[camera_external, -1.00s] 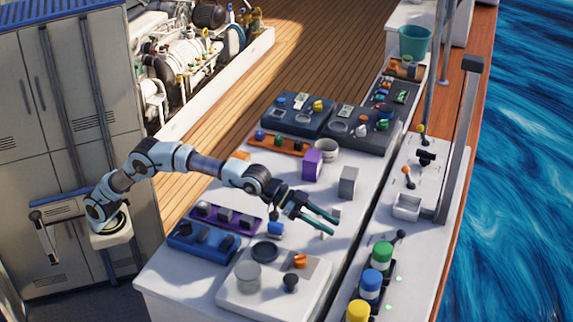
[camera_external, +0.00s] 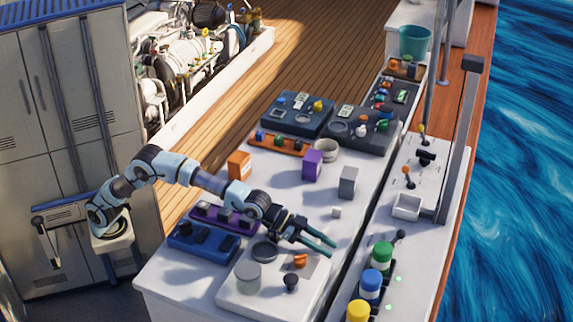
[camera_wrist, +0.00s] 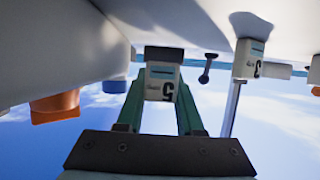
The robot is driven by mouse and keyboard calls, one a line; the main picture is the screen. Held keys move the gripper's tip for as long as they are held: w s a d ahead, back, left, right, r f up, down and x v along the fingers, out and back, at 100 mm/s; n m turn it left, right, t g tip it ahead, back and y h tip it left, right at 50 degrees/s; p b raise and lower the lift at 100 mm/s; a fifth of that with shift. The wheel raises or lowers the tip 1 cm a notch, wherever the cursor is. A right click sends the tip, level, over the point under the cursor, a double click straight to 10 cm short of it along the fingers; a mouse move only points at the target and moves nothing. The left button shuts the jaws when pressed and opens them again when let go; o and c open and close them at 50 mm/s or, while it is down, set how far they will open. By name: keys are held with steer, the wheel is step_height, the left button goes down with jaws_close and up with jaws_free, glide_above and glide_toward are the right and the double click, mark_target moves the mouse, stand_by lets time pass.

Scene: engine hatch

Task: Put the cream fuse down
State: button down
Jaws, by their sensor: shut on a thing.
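In the external view my gripper (camera_external: 331,249) is over the white bench (camera_external: 345,232), near the right side of the pale board (camera_external: 262,300). The fuse cannot be made out clearly there. I cannot tell how high it is above the surface.
An orange piece (camera_external: 300,260), a dark knob (camera_external: 291,282) and a grey cylinder (camera_external: 248,276) stand on the board. Another pale block (camera_wrist: 250,62) shows at the wrist view's right.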

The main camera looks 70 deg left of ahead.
steer(key=shift+f, duration=0.6)
steer(key=c, duration=0.5)
jaws_free()
steer(key=shift+c, duration=0.2)
steer(key=shift+r, duration=0.6)
steer(key=shift+s+a+r, duration=0.15)
steer(key=shift+r, duration=0.1)
steer(key=v, duration=1.1)
steer(key=shift+s+a+f, duration=0.1)
steer(key=shift+s+a, duration=0.1)
steer(key=shift+s, duration=0.05)
